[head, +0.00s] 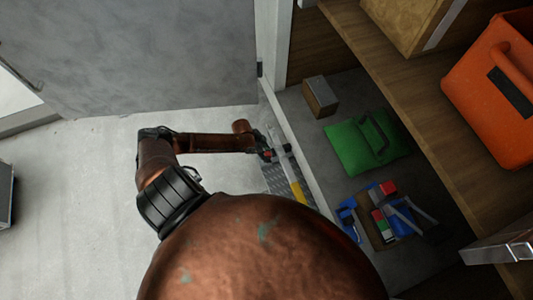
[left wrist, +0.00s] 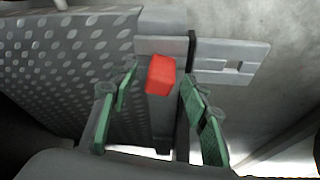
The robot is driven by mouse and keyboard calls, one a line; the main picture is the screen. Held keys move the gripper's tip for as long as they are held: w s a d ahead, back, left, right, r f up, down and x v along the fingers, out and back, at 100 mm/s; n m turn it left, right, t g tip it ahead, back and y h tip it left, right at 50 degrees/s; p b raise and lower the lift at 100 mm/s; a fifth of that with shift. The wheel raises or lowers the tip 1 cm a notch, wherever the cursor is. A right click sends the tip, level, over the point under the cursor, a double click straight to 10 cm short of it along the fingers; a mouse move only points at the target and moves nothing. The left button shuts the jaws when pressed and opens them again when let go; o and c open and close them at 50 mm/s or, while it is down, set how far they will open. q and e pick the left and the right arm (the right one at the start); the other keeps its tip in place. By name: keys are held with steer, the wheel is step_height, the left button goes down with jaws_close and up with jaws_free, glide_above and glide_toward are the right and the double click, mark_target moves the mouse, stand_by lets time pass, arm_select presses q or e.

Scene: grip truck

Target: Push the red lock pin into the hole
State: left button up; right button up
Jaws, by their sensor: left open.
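The red lock pin (left wrist: 160,75) shows in the left wrist view as a short red block on a grey metal bracket (left wrist: 163,45). My left gripper (left wrist: 158,92) is open, with its green-padded fingers on either side of the pin and visible gaps to it. A light metal plate (left wrist: 231,62) with a small notched opening lies just right of the bracket; I cannot tell whether this is the hole. In the head view my left gripper (head: 267,154) is small, by the step at the truck's edge, and partly hides the pin there. My right gripper is not in view.
A dark textured metal step (left wrist: 70,65) lies left of the pin. In the head view, a green case (head: 350,150), a small box (head: 320,96) and several tools lie inside on the floor. An orange case (head: 490,100) sits on a wooden shelf. The pale floor at left is open.

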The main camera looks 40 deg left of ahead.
arm_select(q)
steer(key=v, duration=1.2)
steer(key=shift+f, duration=0.1)
